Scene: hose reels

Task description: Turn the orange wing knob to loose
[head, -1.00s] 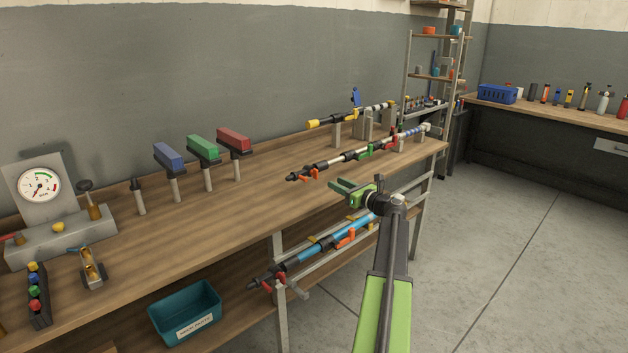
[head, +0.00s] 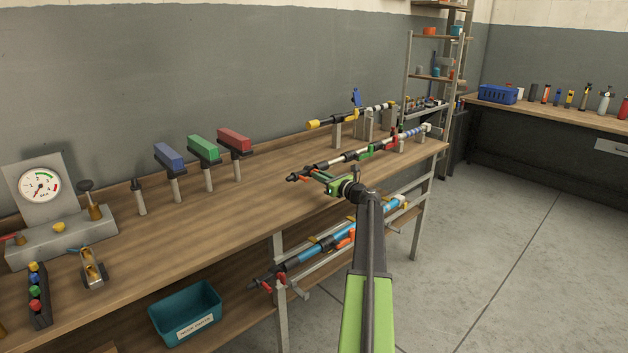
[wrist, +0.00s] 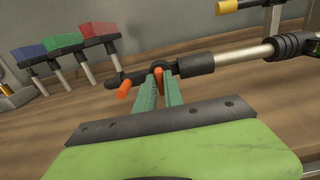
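A spray lance (head: 350,155) with black, silver and blue parts lies along the bench's front edge. Near its dark left end, the orange wing knob (wrist: 159,82) shows in the wrist view as an upright orange strip. My gripper (head: 318,176) is at this end of the lance. In the wrist view its two green fingers (wrist: 162,88) stand close together, one on each side of the orange strip, which fills the gap. They hide part of the knob. A second orange piece (wrist: 124,88) hangs just left of the fingers, apart from them.
A second lance (head: 335,120) with a yellow tip is behind. A blue lance (head: 315,248) hangs below the bench edge. Blue, green and red blocks (head: 203,148) on posts stand to the left, with a gauge (head: 40,187) further left. A teal bin (head: 186,312) sits on the lower shelf.

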